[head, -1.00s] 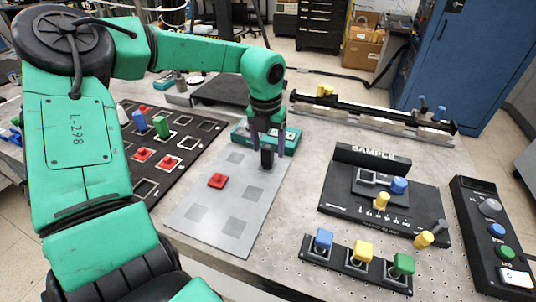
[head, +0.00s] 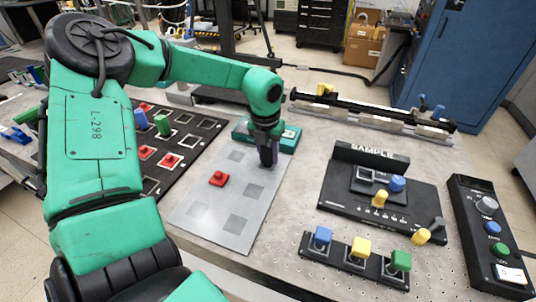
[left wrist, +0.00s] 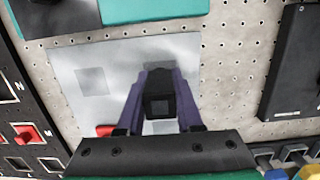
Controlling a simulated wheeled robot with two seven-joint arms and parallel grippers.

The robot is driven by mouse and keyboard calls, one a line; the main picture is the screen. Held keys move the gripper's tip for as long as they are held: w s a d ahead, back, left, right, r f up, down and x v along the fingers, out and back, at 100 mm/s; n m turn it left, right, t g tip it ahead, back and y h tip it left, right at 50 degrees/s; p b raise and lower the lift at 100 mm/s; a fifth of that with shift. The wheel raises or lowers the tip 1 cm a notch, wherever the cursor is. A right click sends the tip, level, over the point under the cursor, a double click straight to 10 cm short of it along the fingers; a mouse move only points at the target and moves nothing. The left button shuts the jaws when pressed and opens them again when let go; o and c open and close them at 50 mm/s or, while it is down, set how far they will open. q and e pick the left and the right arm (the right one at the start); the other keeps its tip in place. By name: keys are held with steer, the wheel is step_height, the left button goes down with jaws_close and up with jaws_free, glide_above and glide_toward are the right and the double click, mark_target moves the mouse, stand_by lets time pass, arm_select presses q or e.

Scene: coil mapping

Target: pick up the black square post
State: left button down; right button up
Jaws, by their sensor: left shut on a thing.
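The black square post (head: 266,157) stands upright at the far right part of the grey plate (head: 212,225). My left gripper (head: 268,152) reaches down from above and is shut on the post. In the left wrist view the post (left wrist: 160,104) shows end-on between the two purple fingers of my left gripper (left wrist: 160,88). The fingers partly hide it in the head view. I cannot tell whether its foot touches the plate. My right gripper is not in view.
A red piece (head: 218,178) sits on the grey plate. A black board (head: 190,140) with red, green and blue pieces lies to the left. A teal block (head: 288,138) is just behind the gripper. The black SAMPLE panel (head: 340,205) stands right, with bare table between.

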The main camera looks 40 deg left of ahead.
arm_select(q)
step_height(320, 180, up, 20)
